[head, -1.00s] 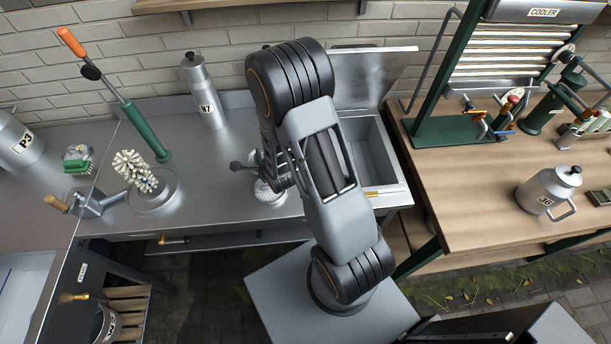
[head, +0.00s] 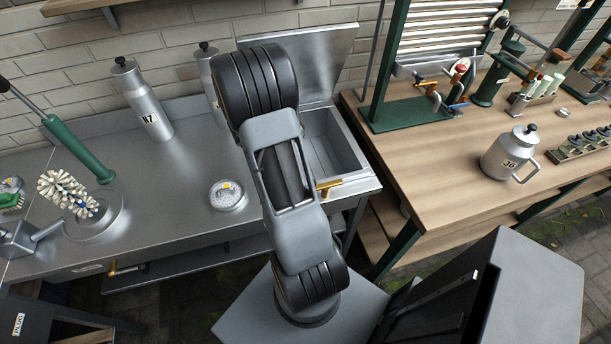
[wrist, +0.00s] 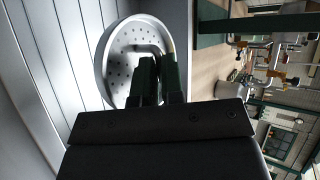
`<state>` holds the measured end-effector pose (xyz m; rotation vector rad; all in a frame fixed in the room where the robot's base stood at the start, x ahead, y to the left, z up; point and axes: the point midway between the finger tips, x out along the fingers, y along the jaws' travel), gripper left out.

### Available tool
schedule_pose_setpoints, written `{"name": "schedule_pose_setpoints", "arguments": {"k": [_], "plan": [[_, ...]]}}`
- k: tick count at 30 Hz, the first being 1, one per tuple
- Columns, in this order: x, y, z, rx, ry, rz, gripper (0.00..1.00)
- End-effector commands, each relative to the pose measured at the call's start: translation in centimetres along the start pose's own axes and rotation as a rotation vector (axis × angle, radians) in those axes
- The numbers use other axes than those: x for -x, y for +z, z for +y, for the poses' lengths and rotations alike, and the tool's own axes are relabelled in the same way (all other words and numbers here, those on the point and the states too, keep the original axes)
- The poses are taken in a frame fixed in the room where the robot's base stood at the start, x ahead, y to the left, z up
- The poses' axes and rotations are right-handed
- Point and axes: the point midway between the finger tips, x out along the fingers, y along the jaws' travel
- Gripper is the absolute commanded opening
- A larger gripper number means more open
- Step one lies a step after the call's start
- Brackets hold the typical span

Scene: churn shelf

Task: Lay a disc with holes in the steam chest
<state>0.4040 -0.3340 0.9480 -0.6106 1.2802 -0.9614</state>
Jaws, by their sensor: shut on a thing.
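A pale round disc with holes (wrist: 118,68) and a raised wire handle shows in the wrist view. My gripper (wrist: 160,75) is shut on the disc's handle, with the dark green fingers close together. In the head view my own arm hides the gripper and the held disc. The steam chest (head: 366,165) is the metal box set in the bench, right of my arm. Its lid (head: 325,62) stands open, and the visible part of its inside looks empty.
Churn N7 (head: 142,100) and another churn (head: 208,72) stand at the back of the bench. A brush fixture (head: 95,215) and green-handled tool (head: 80,150) are at left. A wooden table (head: 430,200) with can J6 (head: 508,155) is at right.

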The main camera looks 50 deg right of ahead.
Motion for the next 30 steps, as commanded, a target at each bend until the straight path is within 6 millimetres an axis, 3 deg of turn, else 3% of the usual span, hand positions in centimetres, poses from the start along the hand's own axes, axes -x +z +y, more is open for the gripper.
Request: {"name": "schedule_pose_setpoints", "arguments": {"k": [1, 4, 9, 12, 18, 24, 30], "plan": [[-2.1, -2.2, -0.3, -0.07, -0.03, 0.111, 0.0], [-4.2, -6.2, -1.4, -0.197, -0.085, 0.322, 0.0], [-5.9, -11.4, -1.8, -0.367, -0.158, 0.599, 0.0], [-6.2, -13.2, -1.5, -0.432, -0.186, 0.703, 0.0], [-7.5, -15.1, 0.8, -0.48, -0.207, 0.789, 0.0], [-8.9, -15.6, 3.1, -0.483, -0.208, 0.788, 0.0], [-9.5, -15.8, 4.0, -0.485, -0.208, 0.786, 0.0]]}}
